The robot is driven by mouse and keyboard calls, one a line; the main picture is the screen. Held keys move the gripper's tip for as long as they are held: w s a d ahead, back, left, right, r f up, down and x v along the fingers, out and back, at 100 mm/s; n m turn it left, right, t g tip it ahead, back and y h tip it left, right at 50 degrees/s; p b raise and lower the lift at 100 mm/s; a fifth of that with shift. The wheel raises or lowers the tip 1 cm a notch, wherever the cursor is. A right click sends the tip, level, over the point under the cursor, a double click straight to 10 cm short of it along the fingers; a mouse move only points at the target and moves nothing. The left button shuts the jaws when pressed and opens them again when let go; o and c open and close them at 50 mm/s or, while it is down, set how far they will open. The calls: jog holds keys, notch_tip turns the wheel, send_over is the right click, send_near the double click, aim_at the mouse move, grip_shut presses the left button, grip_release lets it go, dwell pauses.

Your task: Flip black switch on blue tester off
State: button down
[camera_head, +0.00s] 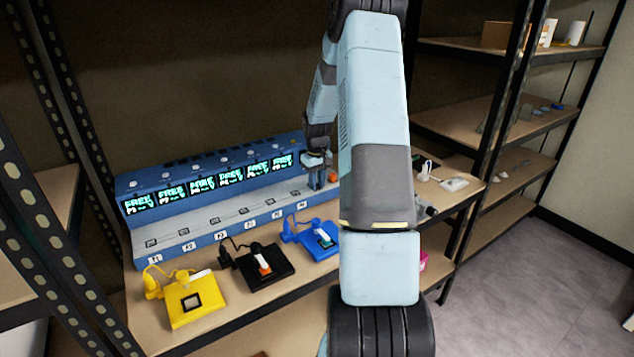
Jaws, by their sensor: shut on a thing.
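The blue tester (185,238) is a long stepped console on the wooden shelf. It has a row of lit displays, several reading "FREE", and a lower ledge with numbered labels and small slots. Small dark parts sit along its top; they are too small to tell which is the black switch or how it is set. My gripper (319,180) points down at the right end of the tester, in front of the last displays. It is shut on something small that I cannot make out. My arm hides the area just right of it.
In front of the tester stand a yellow device (193,299), a black device (262,268) and a blue device (315,237), each with a cable. Dark metal rack posts (35,225) rise at the left.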

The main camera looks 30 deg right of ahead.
jog(key=shift+w+r+g, duration=0.1)
jog(key=shift+w+g, duration=0.15)
jog(key=shift+g, duration=0.5)
jog(key=shift+w+r+g, duration=0.1)
jog(key=shift+w+g, duration=0.1)
jog(key=shift+g, duration=0.55)
jog(key=c, duration=0.9)
grip_release()
jog(key=v, duration=1.3)
jog(key=shift+w+r, duration=0.1)
jog(key=shift+r, duration=0.2)
